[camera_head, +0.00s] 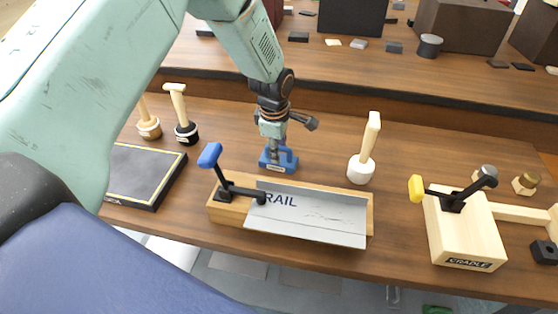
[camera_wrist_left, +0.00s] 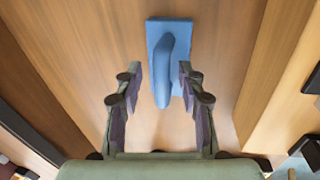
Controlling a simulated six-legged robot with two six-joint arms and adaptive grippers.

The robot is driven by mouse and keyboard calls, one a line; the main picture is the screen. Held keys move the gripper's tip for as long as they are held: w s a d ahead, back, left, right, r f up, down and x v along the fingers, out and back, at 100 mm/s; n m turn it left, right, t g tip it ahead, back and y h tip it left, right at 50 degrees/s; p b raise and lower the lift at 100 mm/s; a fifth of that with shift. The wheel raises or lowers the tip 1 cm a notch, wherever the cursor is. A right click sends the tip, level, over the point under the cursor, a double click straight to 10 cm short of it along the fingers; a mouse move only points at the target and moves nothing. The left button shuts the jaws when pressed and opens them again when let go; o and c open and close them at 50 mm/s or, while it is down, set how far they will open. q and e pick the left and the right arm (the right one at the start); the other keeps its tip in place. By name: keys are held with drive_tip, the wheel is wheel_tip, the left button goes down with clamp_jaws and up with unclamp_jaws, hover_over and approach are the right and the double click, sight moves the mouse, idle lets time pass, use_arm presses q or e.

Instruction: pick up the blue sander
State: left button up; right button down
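The blue sander (camera_head: 279,160) rests on the wooden bench behind the RAIL block. In the left wrist view the sander (camera_wrist_left: 168,50) shows as a flat blue base with a raised handle, lying ahead of and partly between my fingers. My left gripper (camera_head: 274,142) is just above the sander, pointing down and hiding part of it. In the left wrist view the left gripper (camera_wrist_left: 160,78) is open, one finger on each side of the handle, with gaps to it. My right gripper is not in view.
The RAIL block (camera_head: 220,212) with a blue-handled clamp and grey sheet stands in front of the sander. A brush (camera_head: 362,168) stands to the right, a dark pad (camera_head: 140,178) to the left. The CRADLE block (camera_head: 462,235) is at far right. A raised shelf runs behind.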

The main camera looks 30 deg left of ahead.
use_arm(q)
drive_tip(key=shift+s, duration=0.2)
drive_tip(key=shift+w+f, duration=0.1)
drive_tip(key=shift+w, duration=0.1)
drive_tip(key=c, duration=0.7)
drive_tip(key=shift+s, duration=0.15)
clamp_jaws()
